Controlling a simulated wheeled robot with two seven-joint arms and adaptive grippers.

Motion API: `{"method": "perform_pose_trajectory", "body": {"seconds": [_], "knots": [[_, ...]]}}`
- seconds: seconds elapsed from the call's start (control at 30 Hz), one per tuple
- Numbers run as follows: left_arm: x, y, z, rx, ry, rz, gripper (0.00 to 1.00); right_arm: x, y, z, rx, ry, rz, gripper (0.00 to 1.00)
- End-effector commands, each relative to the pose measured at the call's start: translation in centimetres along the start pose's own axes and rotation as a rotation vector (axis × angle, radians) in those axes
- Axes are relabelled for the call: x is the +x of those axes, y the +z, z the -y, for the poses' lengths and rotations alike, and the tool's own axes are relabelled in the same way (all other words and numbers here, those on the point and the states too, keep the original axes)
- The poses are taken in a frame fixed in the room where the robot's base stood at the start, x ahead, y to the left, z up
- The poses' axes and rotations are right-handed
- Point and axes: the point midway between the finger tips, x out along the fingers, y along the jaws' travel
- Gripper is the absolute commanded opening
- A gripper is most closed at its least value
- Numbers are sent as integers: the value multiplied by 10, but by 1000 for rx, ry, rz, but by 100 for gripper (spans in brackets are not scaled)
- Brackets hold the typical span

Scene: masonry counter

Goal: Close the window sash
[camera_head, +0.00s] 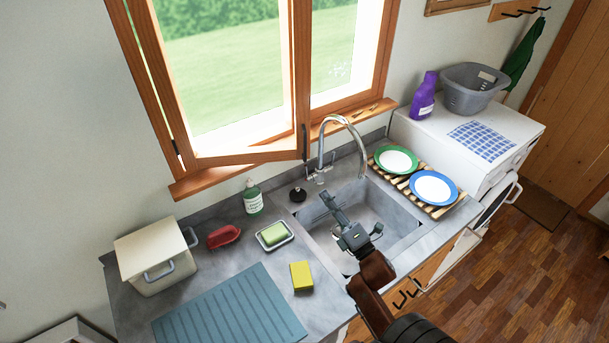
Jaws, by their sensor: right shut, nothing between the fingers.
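The window sash (250,158) is a wood-framed pane hinged at the left of the window. It stands ajar, swung inward over the sill (205,184), with its free lower corner near the tap. A dark handle (304,140) is on its right edge. The right part of the window (340,97) has its own wooden frame. My right gripper (330,200) is shut and empty above the sink, below and to the right of the sash, apart from it. My left gripper is not in view.
A tall curved tap (343,122) stands close to the sash's free corner, behind the sink (400,222). A green soap bottle (252,197) stands below the sash. A plate rack (445,209) holds two plates at right. A bread box (155,262) is at left.

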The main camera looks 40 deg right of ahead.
Motion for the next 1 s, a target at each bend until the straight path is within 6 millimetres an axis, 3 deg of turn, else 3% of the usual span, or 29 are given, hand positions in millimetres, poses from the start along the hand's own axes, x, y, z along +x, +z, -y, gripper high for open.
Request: {"method": "perform_pose_trajectory", "body": {"seconds": [0.17,0.3,0.47,0.67,1.0], "knots": [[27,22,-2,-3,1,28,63,-6,-12,27,1,-4,-6,0],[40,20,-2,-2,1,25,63,-10,-17,41,1,-7,-8,0],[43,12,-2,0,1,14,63,-7,-18,43,1,-6,-8,0],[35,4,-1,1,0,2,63,22,-16,40,1,-3,-7,0],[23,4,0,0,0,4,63,91,-16,41,1,-6,-5,0]]}}
